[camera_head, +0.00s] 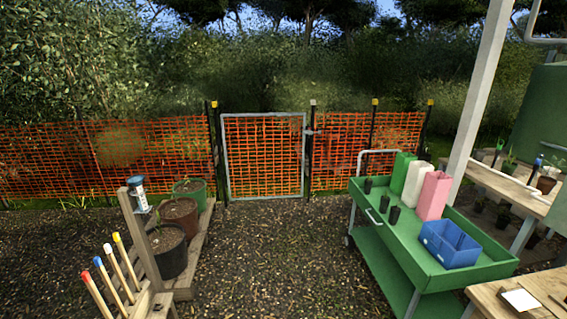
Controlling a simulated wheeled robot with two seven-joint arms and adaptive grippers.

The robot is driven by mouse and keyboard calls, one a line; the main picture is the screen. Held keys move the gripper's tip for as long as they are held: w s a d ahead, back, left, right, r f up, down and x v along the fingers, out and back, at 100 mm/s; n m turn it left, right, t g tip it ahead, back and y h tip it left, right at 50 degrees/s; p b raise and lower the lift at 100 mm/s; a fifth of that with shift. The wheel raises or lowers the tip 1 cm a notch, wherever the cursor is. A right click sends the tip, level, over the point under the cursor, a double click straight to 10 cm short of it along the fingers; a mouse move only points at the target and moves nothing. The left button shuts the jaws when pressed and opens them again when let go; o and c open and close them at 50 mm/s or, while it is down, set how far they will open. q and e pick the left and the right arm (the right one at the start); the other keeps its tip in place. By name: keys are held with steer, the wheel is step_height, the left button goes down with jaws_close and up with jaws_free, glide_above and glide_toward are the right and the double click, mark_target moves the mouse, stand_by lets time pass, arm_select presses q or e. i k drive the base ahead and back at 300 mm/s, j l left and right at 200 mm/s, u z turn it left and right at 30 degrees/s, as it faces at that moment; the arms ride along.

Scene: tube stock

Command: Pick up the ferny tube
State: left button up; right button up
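I cannot pick out a ferny tube for certain. Three small black tubes stand on the green cart (425,262): one at the back left (368,186), one in the middle (384,203) and one nearer (394,215). No foliage is clear in them at this size. Small leafy plants (509,164) stand on the wooden bench (505,186) at the right, too small to tell their leaf type. Neither of my grippers is in view.
The cart also bears green (402,170), white (415,184) and pink (434,195) upright containers and a blue divided box (450,246). Large pots (168,252) and colour-tipped stakes (108,280) stand at left. Bare ground lies between. An orange mesh fence (110,158) with a gate (263,155) closes the back.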

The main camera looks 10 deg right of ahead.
mark_target(395, 211)
steer(key=i+j+z, duration=0.2)
steer(key=i+z, duration=0.25)
steer(key=i+j+z, duration=0.2)
steer(key=z, duration=0.25)
steer(key=i+j+z, duration=0.25)
steer(key=j+z, duration=0.2)
steer(key=i+j+z, duration=0.15)
steer(key=j+z, duration=0.3)
steer(key=i+j+z, duration=0.15)
steer(key=j, duration=0.2)
steer(key=j+z, duration=0.2)
steer(key=j, duration=0.15)
